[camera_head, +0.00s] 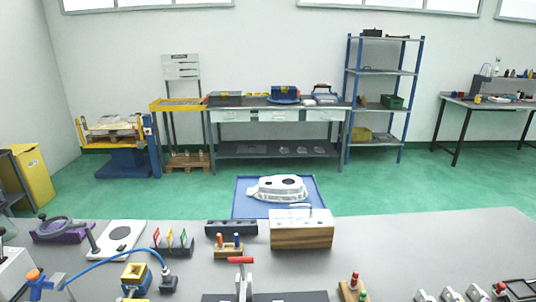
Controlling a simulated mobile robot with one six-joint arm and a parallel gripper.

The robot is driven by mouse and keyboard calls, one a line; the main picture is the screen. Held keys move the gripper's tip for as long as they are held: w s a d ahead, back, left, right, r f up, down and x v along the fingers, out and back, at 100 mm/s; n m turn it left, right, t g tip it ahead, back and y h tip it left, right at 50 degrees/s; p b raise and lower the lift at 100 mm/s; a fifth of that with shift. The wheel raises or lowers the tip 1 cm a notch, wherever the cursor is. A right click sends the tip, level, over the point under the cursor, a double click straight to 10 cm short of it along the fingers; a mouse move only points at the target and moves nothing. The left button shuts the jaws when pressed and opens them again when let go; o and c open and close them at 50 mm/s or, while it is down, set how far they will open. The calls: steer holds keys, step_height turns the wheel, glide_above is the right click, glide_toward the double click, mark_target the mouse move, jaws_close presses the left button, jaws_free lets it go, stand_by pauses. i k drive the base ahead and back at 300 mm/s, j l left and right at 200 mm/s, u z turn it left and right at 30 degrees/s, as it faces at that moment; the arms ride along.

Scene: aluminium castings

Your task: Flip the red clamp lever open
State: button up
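The red clamp lever (240,260) is at the front middle of the grey bench. Its red grip lies roughly level, at the top of a pale metal upright (243,284). The upright stands at a dark base plate (300,297), which the lower picture edge cuts off. The lower part of the clamp is partly out of view, so I cannot tell whether it bears on anything. My gripper is not in view.
Behind the lever are a small wooden block with coloured pegs (229,250), a dark block (231,228) and a larger wooden block (301,235). A yellow fixture (135,277) with a blue hose stands left. Bare bench (430,245) lies right.

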mark_target(245, 259)
steer(key=k+j, duration=0.1)
steer(key=j, duration=1.15)
steer(key=k+j, duration=0.15)
steer(key=j, duration=0.45)
